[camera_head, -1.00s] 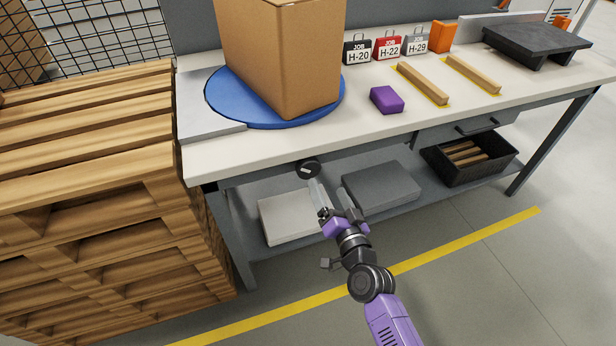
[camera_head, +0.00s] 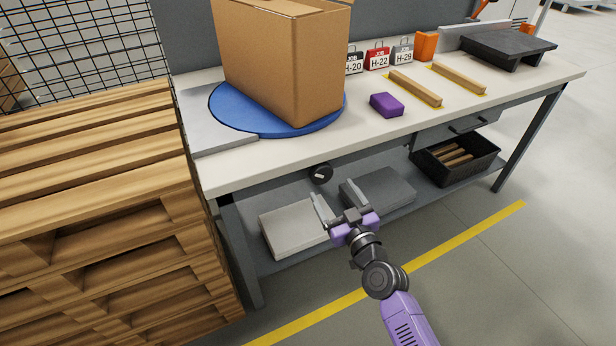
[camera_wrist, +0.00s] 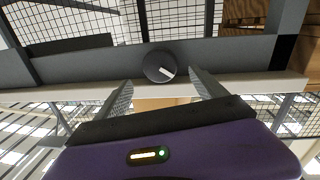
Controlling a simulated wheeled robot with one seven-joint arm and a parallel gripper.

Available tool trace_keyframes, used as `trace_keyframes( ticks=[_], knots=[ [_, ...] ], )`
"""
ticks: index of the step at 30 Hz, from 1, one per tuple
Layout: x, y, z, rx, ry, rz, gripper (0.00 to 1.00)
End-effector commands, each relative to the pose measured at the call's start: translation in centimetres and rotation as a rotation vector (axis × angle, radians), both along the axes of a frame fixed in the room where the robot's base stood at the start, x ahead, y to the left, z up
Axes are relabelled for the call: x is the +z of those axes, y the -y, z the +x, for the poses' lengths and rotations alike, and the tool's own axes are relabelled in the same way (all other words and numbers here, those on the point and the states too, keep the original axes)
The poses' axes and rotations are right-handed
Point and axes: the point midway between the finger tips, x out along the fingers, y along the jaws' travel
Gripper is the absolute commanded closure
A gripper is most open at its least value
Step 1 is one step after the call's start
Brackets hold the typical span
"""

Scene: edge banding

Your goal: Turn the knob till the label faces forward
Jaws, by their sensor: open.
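The knob (camera_head: 320,174) is a dark round dial with a pale bar mark, on the front rail under the workbench top. In the wrist view the knob (camera_wrist: 159,67) sits ahead of and between my fingers, its white mark slanting from the centre to the lower right. My gripper (camera_head: 333,197) is open below the knob and apart from it, with nothing between its fingers; its two fingers also show in the wrist view (camera_wrist: 160,88). A large cardboard box (camera_head: 285,65) stands on a blue round turntable (camera_head: 222,106) on the bench. I cannot read any label on the box.
The bench (camera_head: 385,125) carries a purple block (camera_head: 386,105), wooden strips (camera_head: 415,88) and job tags (camera_head: 377,58). A stacked wooden pallet (camera_head: 90,200) stands close at the left. Below are grey slabs (camera_head: 380,190) and a black bin (camera_head: 455,160). The floor at right is clear.

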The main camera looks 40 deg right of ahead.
Motion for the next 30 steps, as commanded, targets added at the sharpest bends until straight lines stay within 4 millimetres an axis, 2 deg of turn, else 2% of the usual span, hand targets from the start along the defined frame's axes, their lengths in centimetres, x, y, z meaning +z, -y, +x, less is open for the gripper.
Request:
trace_keyframes(
  ticks=[5,12,18,30],
  knots=[
    [0.1,0.4,1.3,0.0,-0.004,-0.016,0.19],
    [0.1,1.7,4.7,0.002,-0.004,-0.014,0.19],
    [0.0,2.5,6.7,0.002,-0.006,-0.014,0.19],
    [0.0,2.7,7.3,0.002,-0.005,-0.012,0.21]
  ],
)
